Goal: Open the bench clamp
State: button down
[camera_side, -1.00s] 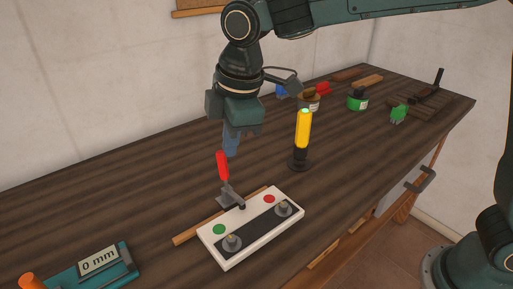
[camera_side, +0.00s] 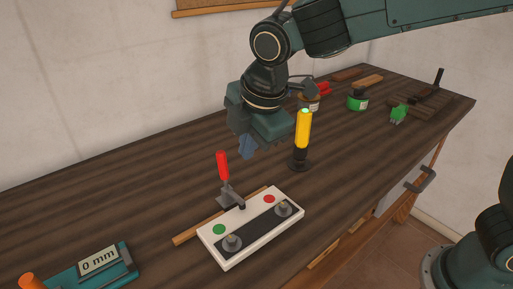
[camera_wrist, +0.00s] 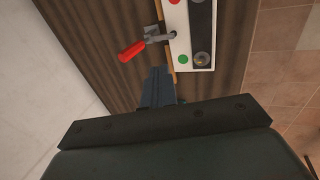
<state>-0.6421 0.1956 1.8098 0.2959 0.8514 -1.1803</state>
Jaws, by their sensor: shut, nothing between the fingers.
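The bench clamp (camera_side: 230,197) stands at the back edge of a white board (camera_side: 258,241), its red handle (camera_side: 223,166) pointing upward. Its dark tip reaches over the board's edge. In the wrist view the clamp's metal body (camera_wrist: 153,34) and red handle (camera_wrist: 132,51) lie above and left of my fingers. My gripper (camera_side: 247,147) is shut and empty, to the right of the handle and apart from it. In the wrist view its closed fingers (camera_wrist: 160,78) point toward the clamp.
A yellow-and-black upright tool (camera_side: 303,132) stands just right of my gripper. A wooden strip (camera_side: 190,235) lies along the board. A teal gauge reading 0 mm (camera_side: 99,264) is at the front left. Cans and tools stand at the back right. The bench left of the clamp is clear.

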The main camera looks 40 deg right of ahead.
aim_at(222, 154)
jog(key=x, duration=0.7)
jog(key=shift+f, duration=0.4)
jog(key=w, duration=0.3)
jog(key=shift+f, duration=0.3)
jog(key=shift+w+f, duration=0.1)
jog(key=shift+w, duration=0.5)
jog(key=shift+w+g, duration=0.55)
jog(key=shift+g, duration=0.05)
jog(key=shift+w+g, duration=0.9)
jog(key=shift+g, duration=0.1)
jog(key=shift+w+f, duration=0.2)
jog(key=shift+w, duration=0.6)
jog(key=shift+w+f, duration=0.15)
jog(key=shift+w, duration=0.65)
jog(key=shift+w+f, duration=0.2)
jog(key=shift+w, duration=0.6)
jog(key=shift+r, duration=0.1)
